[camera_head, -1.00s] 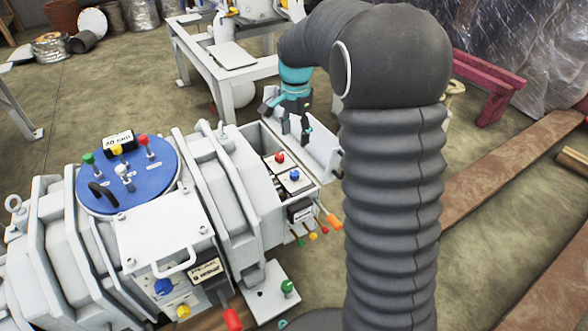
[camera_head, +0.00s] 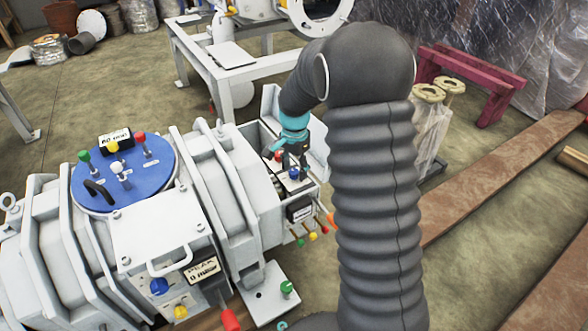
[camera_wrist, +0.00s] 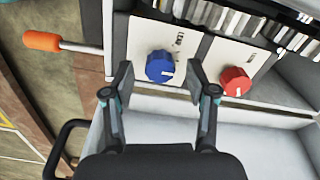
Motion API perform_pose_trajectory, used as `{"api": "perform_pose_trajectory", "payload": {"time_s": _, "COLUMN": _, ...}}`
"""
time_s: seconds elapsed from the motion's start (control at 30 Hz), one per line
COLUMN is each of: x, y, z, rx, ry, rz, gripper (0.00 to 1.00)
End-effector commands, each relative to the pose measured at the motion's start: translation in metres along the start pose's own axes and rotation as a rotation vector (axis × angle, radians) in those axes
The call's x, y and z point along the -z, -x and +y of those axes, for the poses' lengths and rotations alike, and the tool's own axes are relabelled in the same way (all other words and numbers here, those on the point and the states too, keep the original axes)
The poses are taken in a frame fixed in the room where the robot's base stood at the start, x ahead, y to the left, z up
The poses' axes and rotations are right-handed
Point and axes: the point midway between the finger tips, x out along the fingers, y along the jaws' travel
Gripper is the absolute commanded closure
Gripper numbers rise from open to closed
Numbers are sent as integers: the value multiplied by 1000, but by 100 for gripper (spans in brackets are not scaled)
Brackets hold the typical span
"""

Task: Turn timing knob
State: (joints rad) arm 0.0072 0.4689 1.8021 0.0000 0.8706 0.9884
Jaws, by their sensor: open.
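A blue knob (camera_wrist: 160,66) with a white pointer mark sits on a white panel in the wrist view. A red knob (camera_wrist: 235,81) with a white mark sits to its right on a second white panel. Small lettering stands by each knob, but I cannot read it surely. My gripper (camera_wrist: 160,80) is open and empty, with one fingertip on each side of the blue knob; I cannot tell whether they touch it. In the head view my gripper (camera_head: 292,158) is over the open box on the machine, near the blue knob (camera_head: 294,174), and partly covers the red knob (camera_head: 279,155).
An orange-handled lever (camera_wrist: 42,41) sticks out left of the panels. A grey box wall (camera_wrist: 260,150) lies below them. The machine's blue round plate (camera_head: 125,175) with several coloured knobs is at left. A white table (camera_head: 232,75) stands behind.

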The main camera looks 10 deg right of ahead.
Motion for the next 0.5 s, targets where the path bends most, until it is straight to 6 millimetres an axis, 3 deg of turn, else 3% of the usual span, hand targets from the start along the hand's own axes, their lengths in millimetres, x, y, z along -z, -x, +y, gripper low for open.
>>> {"api": "perform_pose_trajectory", "payload": {"time_s": 0.3, "x": 0, "y": -2, "z": 0, "rx": 0, "ry": 0, "rz": 0, "gripper": 45}}
{"api": "perform_pose_trajectory", "payload": {"time_s": 0.5, "x": 0, "y": -2, "z": 0, "rx": 0, "ry": 0, "rz": 0, "gripper": 95}}
